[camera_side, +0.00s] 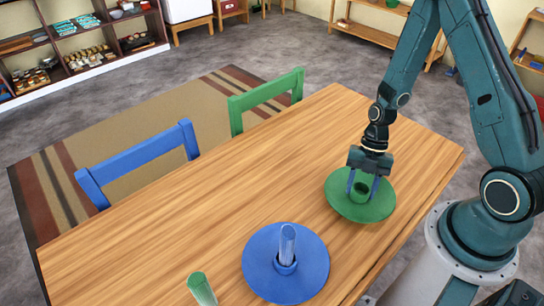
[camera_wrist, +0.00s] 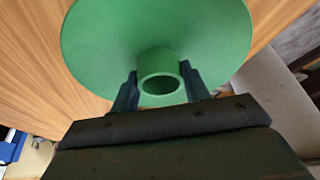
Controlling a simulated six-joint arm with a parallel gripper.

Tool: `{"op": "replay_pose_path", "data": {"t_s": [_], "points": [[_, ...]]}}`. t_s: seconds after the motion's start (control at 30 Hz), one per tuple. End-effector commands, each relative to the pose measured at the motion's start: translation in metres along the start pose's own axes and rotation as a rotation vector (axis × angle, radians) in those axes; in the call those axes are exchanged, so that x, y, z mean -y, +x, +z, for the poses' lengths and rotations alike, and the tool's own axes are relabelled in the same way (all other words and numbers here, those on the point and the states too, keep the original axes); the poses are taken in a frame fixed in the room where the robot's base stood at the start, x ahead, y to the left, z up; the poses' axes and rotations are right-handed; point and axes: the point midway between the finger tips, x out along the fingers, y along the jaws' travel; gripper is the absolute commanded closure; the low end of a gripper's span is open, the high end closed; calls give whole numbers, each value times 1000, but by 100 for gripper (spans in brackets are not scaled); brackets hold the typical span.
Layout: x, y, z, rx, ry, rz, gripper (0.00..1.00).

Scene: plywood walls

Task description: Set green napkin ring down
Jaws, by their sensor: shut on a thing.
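The green napkin ring (camera_side: 361,190) is between the two fingers of my gripper (camera_side: 363,184), over the middle of the green round mat (camera_side: 345,207). In the wrist view the ring (camera_wrist: 160,63) shows its open end, with a finger of my gripper (camera_wrist: 159,80) against each side. The green mat (camera_wrist: 100,35) fills the area behind it. My gripper is shut on the ring. Whether the ring touches the mat or is slightly above it, I cannot tell.
A blue round mat (camera_side: 309,268) with a blue ring (camera_side: 285,267) and a clear bluish cup (camera_side: 287,240) lies to the left. A green cup (camera_side: 202,289) stands at the front edge of the picture. Blue (camera_side: 140,163) and green (camera_side: 266,97) chairs line the far side of the wooden table (camera_side: 210,210).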

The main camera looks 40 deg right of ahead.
Motion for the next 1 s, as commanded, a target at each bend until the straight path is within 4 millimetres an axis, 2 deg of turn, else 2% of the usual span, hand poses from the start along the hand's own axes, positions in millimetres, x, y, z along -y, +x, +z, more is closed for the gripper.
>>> {"op": "replay_pose_path", "data": {"t_s": [0.5,0.53,0.63,1.0], "points": [[0,6,2,0,0,0,77],[0,6,2,1,0,0,50],[0,5,2,1,0,0,32],[0,4,2,1,0,0,32]]}}
